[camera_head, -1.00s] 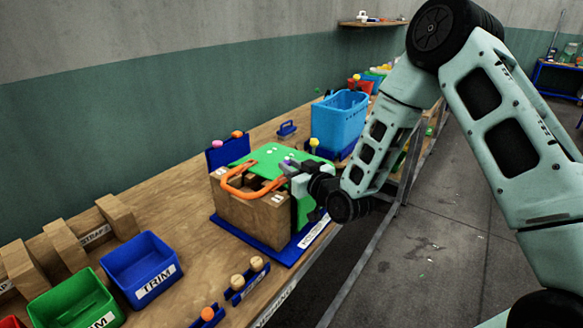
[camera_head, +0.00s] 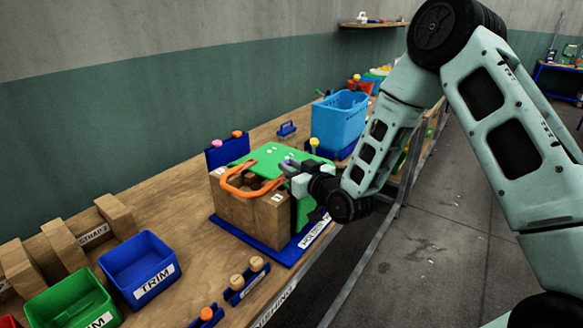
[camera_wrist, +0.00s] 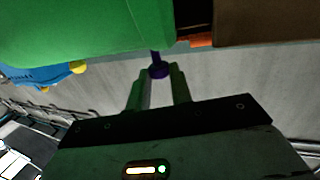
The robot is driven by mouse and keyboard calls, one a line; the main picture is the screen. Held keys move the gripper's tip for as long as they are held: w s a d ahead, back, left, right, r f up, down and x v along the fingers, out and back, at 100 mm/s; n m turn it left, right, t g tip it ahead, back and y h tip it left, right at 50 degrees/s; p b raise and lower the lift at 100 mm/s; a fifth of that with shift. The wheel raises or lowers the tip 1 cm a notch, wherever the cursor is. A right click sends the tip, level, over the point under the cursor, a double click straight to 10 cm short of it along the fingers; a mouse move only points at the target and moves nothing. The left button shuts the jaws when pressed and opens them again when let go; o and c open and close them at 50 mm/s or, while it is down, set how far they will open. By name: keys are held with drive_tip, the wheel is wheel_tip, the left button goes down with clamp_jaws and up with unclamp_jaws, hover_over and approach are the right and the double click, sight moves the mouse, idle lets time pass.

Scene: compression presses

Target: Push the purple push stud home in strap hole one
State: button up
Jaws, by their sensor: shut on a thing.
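My gripper (camera_wrist: 158,78) is shut on the purple push stud (camera_wrist: 158,71), whose head sits between the fingertips in the wrist view. The stud's thin stem reaches up to the lower edge of a green panel (camera_wrist: 80,30); how deep it sits in a hole cannot be told. In the head view my gripper (camera_head: 290,170) is at the right side of the wooden block (camera_head: 236,207). The green strap or cover (camera_head: 268,156) lies over the block's top and hangs down its right side. The strap hole itself is hidden.
The block stands on a blue base (camera_head: 262,250). A light-blue bin (camera_head: 338,122) stands behind, with a yellow knob (camera_head: 314,142) near it. Trim trays (camera_head: 139,263) and wooden pegs stand nearer. Free floor lies right.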

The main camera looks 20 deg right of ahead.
drive_tip(key=shift+f+b, duration=1.45)
drive_tip(key=shift+b, duration=0.05)
drive_tip(key=o, duration=1)
drive_tip(key=shift+r, duration=0.1)
drive_tip(key=shift+p+v, duration=5.05)
drive_tip(key=shift+v, duration=3.7)
